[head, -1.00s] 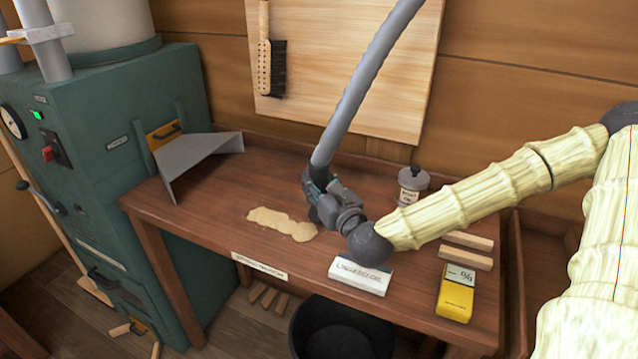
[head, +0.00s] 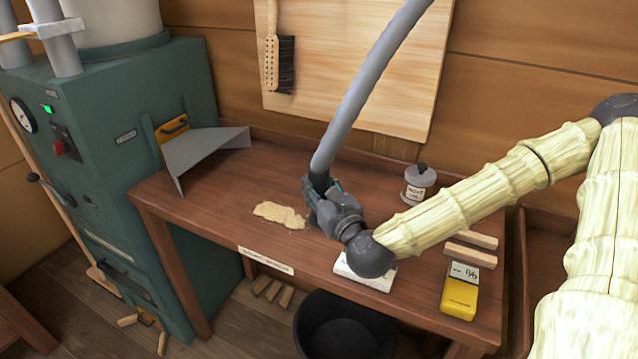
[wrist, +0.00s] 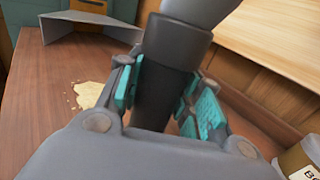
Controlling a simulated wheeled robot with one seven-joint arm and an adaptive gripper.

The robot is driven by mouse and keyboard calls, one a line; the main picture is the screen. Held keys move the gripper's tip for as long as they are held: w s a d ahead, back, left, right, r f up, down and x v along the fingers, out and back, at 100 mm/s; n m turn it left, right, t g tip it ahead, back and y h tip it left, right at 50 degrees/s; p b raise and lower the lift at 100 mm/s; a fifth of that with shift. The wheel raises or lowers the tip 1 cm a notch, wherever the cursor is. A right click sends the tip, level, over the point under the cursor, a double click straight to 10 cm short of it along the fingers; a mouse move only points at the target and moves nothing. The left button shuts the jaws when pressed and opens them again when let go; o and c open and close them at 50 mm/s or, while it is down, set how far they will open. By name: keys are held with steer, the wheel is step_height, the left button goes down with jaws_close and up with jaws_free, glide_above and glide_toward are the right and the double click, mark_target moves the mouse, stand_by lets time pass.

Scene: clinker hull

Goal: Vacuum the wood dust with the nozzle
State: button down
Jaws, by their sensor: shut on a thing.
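The wood dust (head: 281,215) lies as a flat tan patch on the wooden bench top, left of my gripper, and its edge also shows in the wrist view (wrist: 88,94). My gripper (head: 322,192) is shut on the nozzle at the end of a thick grey hose (head: 362,92). In the wrist view the dark nozzle (wrist: 165,90) stands between the teal finger pads. The nozzle's mouth is hidden behind my gripper, so I cannot tell whether it touches the bench.
A grey sheet-metal hood (head: 205,155) stands at the bench's back left, beside a green machine (head: 110,130). A lidded jar (head: 418,183), wooden blocks (head: 470,248), a yellow device (head: 459,298) and a white box (head: 365,277) lie to the right. A black bucket (head: 345,335) is below.

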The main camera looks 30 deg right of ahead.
steer(key=shift+s+a+p, duration=0.65)
steer(key=shift+a+p, duration=0.15)
steer(key=shift+p, duration=1.3)
steer(key=shift+w, duration=0.1)
steer(key=w+a+b, duration=0.5)
steer(key=w+a, duration=0.4)
steer(key=w, duration=0.3)
steer(key=shift+a+b, duration=0.3)
stand_by(2.1)
stand_by(0.6)
step_height(320, 180, up, 8)
steer(key=p, duration=0.3)
stand_by(0.5)
stand_by(0.3)
